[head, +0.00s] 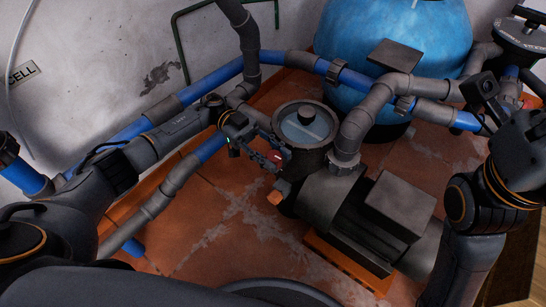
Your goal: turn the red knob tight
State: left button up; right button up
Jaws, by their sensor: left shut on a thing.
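A small red knob (278,156) shows at the side of the dark pump strainer housing (313,160), mostly hidden by my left gripper. My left gripper (273,159) reaches in from the left, and its fingers are shut on the red knob. My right gripper (492,108) is at the right edge, away from the knob, in front of pipes. Its fingers are not clear enough to tell whether they are open.
A blue tank (395,40) stands behind, with blue and grey pipes (215,78) around. Stained terracotta floor (220,235) is open in front.

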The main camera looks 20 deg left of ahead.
dwell(0.4)
pick_arm(q)
jog(key=o, duration=1.2)
jog(key=shift+c, duration=0.2)
jog(key=shift+w+a, duration=0.2)
jog(key=shift+a, duration=0.05)
jog(key=v, duration=0.7)
jog(key=shift+a, duration=0.2)
jog(key=shift+o, duration=0.2)
